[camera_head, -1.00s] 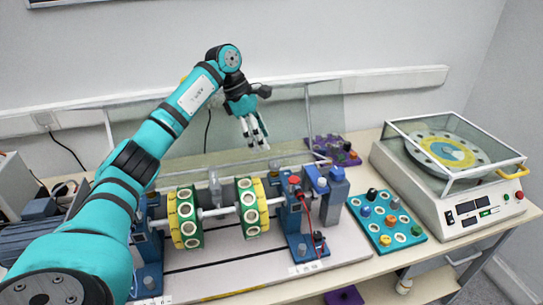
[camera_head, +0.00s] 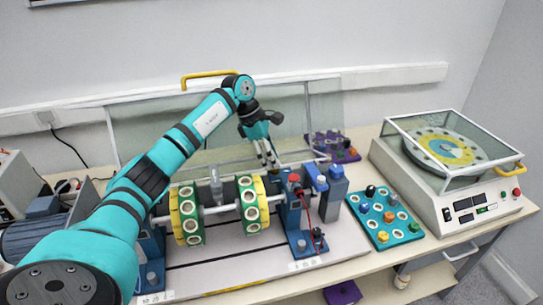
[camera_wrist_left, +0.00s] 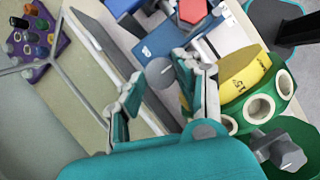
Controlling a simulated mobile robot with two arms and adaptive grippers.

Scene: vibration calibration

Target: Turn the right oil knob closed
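My left gripper (camera_head: 267,163) is above the back side of the right blue bearing stand (camera_head: 296,215), its fingers pointing down. In the left wrist view its fingers (camera_wrist_left: 160,90) are apart. A grey round knob (camera_wrist_left: 160,73), which looks like the right oil knob, shows in the gap between them next to a blue block (camera_wrist_left: 165,38). I cannot tell whether the fingers touch it. In the head view I cannot make out this knob behind the stand and gripper. A red hexagonal cap (camera_wrist_left: 193,10) is close by; it also tops the stand in the head view (camera_head: 294,179). My right gripper is not in view.
Green and yellow discs (camera_head: 248,205) sit on the shaft left of the stand. A grey upright fitting (camera_head: 215,185) stands between the discs. A clear raised cover (camera_head: 150,130) with a yellow handle (camera_head: 208,75) is behind. A teal weight tray (camera_head: 400,235) lies to the right.

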